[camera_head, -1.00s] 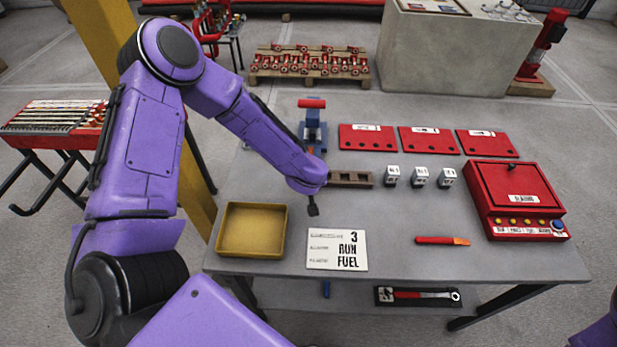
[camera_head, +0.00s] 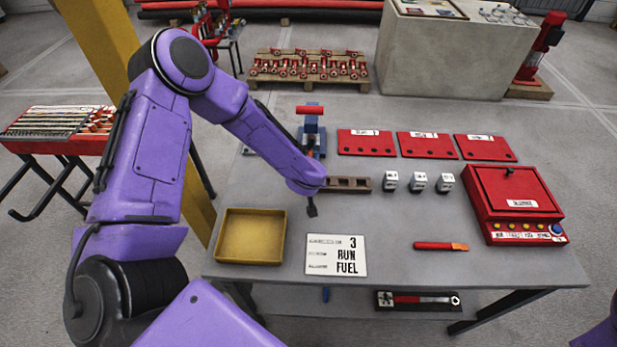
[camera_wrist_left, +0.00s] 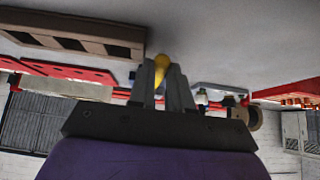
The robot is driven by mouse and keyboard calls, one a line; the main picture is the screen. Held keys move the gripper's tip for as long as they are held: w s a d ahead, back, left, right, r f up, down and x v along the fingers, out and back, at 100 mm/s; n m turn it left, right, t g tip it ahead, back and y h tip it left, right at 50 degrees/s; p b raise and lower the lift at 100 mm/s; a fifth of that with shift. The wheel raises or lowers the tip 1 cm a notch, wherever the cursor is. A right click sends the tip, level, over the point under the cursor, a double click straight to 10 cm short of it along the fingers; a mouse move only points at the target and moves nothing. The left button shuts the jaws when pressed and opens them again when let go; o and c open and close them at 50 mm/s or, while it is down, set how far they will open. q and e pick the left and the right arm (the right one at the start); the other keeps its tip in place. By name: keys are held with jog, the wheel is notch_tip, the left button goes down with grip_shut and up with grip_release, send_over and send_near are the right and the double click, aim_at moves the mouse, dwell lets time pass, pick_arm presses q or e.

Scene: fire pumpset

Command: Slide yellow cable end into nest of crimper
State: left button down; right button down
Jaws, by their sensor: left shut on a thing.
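The crimper (camera_head: 312,132) stands upright at the back left of the table, blue with a red handle on top. My left gripper (camera_wrist_left: 161,82) shows in the left wrist view, shut on the yellow cable end (camera_wrist_left: 162,63), which pokes up between the fingers. Whether the yellow end touches the crimper's nest cannot be seen. My right gripper is out of view.
A brown slotted block (camera_head: 348,185) lies just right of my left wrist. A yellow tray (camera_head: 221,259), a sign card (camera_head: 336,268), small white-topped blocks (camera_head: 418,182), red plates (camera_head: 365,148), a red-orange tool (camera_head: 435,246) and a red box (camera_head: 520,185) also occupy the table.

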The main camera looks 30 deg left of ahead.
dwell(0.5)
pick_arm(q)
jog(key=shift+w, duration=0.1)
dwell(0.6)
jog(key=shift+w+a+p, duration=0.35)
jog(key=shift+w+a, duration=0.15)
jog(key=shift+w, duration=0.3)
jog(key=shift+w+a+p, duration=0.4)
jog(key=shift+w+a, duration=0.15)
jog(key=shift+w, duration=0.3)
jog(key=shift+w+a+p, duration=0.35)
jog(key=shift+w+a, duration=0.15)
jog(key=shift+w, duration=0.3)
jog(key=c, duration=1)
grip_release()
